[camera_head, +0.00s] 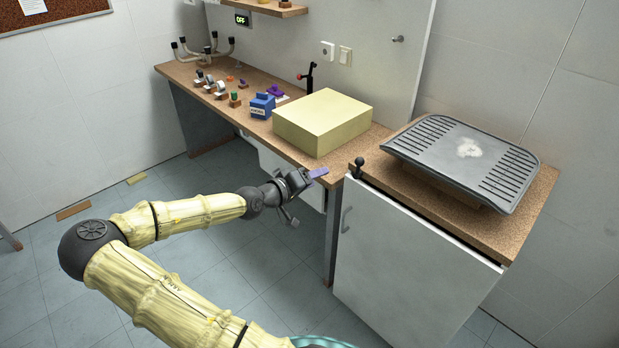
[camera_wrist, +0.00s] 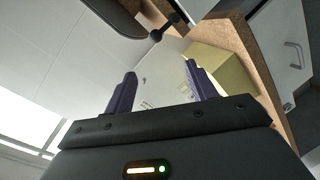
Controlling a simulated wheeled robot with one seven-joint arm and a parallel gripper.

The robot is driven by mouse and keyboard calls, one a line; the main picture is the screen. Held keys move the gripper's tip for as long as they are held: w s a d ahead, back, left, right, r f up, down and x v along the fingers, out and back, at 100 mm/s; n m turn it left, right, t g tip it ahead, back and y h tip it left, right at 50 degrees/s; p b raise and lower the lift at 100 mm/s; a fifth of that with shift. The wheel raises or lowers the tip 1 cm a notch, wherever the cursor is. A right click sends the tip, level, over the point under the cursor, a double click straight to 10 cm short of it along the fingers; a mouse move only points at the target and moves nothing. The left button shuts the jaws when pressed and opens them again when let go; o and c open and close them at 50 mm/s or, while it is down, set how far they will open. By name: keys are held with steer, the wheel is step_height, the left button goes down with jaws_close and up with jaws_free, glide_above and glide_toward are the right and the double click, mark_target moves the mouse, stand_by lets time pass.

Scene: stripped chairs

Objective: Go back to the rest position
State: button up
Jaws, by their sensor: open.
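My gripper (camera_head: 318,173) is held out at the end of my arm, in front of the workbench edge near the gap beside the white cabinet. In the wrist view its two purple fingers (camera_wrist: 158,92) stand wide apart with nothing between them. The gripper is open and empty. In the head view the fingers show only as a small purple piece, and my arm reaches in from the lower left.
A cork-topped bench (camera_head: 359,146) carries a yellow block (camera_head: 322,122), a blue box (camera_head: 262,106) and several small items. A white cabinet (camera_head: 400,265) at right bears a grey ribbed tray (camera_head: 463,155) and a dark knob (camera_head: 359,166). The tiled floor (camera_head: 230,268) is mostly clear.

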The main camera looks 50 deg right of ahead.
stand_by(0.3)
steer(key=s+a+f+y, duration=0.1)
steer(key=a+f+y, duration=0.45)
steer(key=f, duration=0.25)
steer(key=w+a+f+n+t+y+p, duration=0.15)
steer(key=a+y, duration=0.35)
steer(key=a, duration=0.8)
steer(key=s+a+r+n+t+y+p, duration=0.1)
steer(key=a+r+n+y, duration=0.1)
steer(key=a+r, duration=0.5)
steer(key=s+a+r+n+t+y+p, duration=0.1)
steer(key=a+r+n, duration=0.3)
steer(key=a, duration=1)
step_height(320, 180, up, 3)
steer(key=shift+s+a+f+t+y, duration=0.1)
steer(key=shift+s+a+t+y, duration=0.1)
steer(key=shift+s+t+y, duration=0.55)
steer(key=shift+w+n, duration=0.25)
